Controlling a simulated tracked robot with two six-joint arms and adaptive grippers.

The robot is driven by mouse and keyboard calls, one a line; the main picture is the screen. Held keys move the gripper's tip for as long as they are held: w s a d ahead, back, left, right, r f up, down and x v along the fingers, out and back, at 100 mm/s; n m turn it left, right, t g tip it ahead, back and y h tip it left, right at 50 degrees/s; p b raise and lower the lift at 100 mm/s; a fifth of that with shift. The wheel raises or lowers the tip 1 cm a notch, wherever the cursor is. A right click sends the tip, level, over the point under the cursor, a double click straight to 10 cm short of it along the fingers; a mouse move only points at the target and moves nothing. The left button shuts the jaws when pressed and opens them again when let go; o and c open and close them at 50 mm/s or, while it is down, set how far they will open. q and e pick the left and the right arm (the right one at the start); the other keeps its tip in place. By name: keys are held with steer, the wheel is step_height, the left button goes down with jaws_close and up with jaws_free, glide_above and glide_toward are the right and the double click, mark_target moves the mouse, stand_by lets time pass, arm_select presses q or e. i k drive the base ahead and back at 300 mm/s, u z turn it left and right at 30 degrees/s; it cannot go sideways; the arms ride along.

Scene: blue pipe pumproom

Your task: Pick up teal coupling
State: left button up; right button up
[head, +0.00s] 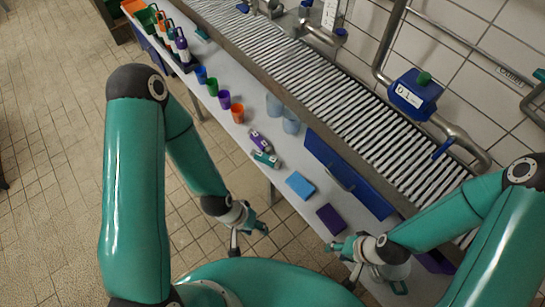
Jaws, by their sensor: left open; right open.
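The teal coupling (265,159) is a small teal and grey piece lying on the narrow white bench (285,207). It lies just in front of a similar purple piece (259,140). My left gripper (248,240) is open and empty, off the bench's near edge and below the coupling in the picture. My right gripper (343,264) is open and empty at the near right end of the bench, well to the right of the coupling. Neither gripper touches the coupling.
Blue (201,74), green (212,87), purple (224,98) and orange (237,114) cups stand in a row beyond. Flat blue (300,186) and purple (331,219) blocks lie to the right. A blue bin (345,175) and a roller conveyor (330,90) run behind.

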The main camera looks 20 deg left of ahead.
mark_target(266, 158)
steer(key=u, duration=0.05)
steer(key=k, duration=0.75)
steer(key=z, duration=0.55)
steer(key=i, duration=0.35)
steer(key=u, duration=0.15)
steer(key=k, duration=0.45)
steer(key=z, duration=0.2)
steer(key=i, duration=0.55)
steer(key=u, duration=0.1)
